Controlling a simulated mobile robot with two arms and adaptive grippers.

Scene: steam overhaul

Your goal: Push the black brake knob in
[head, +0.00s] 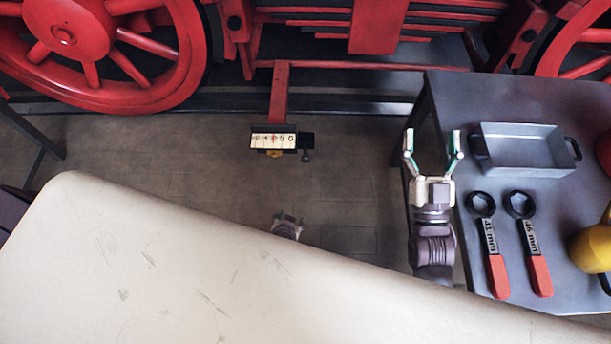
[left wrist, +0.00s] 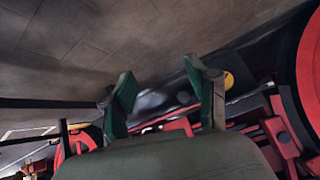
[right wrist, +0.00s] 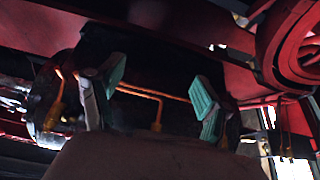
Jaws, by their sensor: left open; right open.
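In the head view a small black block with a short stub, which looks like the brake knob (head: 307,143), sits at the right end of a white numbered scale (head: 273,140). A red bracket (head: 279,90) runs from the scale up to the locomotive. My left gripper (head: 287,216) is below the scale, apart from it and mostly hidden by the beige panel. In the left wrist view its green-padded fingers (left wrist: 162,88) are open with nothing between them. My right gripper (head: 434,145) is open and empty at the table's left edge; its fingers also show in the right wrist view (right wrist: 160,85).
The grey table (head: 460,110) at the right holds a metal tray (head: 520,130), two red-handled wrenches (head: 497,270) and a yellow object (head: 590,248). The beige panel (head: 150,270) covers the lower left. Red wheels (head: 90,45) stand behind. Floor around the scale is clear.

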